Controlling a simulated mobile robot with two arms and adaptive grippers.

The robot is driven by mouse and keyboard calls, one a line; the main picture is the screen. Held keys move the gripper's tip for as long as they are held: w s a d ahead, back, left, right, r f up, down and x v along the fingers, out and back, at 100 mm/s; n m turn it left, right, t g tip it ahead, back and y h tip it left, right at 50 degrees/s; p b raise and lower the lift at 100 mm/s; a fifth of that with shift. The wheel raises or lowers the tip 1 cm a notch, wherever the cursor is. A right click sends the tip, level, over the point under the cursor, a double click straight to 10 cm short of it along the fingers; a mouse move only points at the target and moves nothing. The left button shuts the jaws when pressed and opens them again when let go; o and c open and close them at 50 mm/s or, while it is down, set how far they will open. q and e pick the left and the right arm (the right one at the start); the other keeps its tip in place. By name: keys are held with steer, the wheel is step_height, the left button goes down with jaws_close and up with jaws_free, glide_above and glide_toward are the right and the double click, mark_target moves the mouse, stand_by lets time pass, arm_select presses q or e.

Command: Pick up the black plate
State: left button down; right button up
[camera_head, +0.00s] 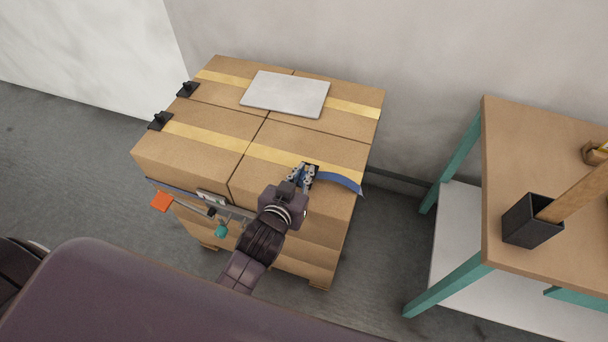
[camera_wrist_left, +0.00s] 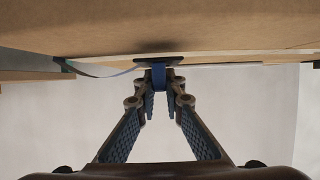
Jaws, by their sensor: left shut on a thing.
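My left gripper (camera_head: 303,174) is over the near right of the cardboard boxes (camera_head: 200,155). In the left wrist view its fingertips (camera_wrist_left: 160,90) are shut on a blue part under a small dark plate (camera_wrist_left: 172,59), which I take to be the black plate. A blue strap (camera_head: 342,182) runs from the fingertips to the right edge of the boxes. The fingers hide most of the plate in the head view. Two similar black plates with raised tabs, a back one (camera_head: 187,89) and a front one (camera_head: 160,121), sit on the boxes' left edge. My right gripper is not in view.
A pale flat panel (camera_head: 286,93) lies on the boxes towards the back. A thin bar with an orange piece (camera_head: 162,201) is at their front left. A table (camera_head: 535,135) with a black holder (camera_head: 530,222) stands at the right, with a floor gap between.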

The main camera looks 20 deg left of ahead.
mark_target(304, 172)
arm_select(q)
step_height(304, 172, up, 19)
steer(key=p, duration=0.2)
steer(key=shift+f, duration=0.2)
stand_by(0.5)
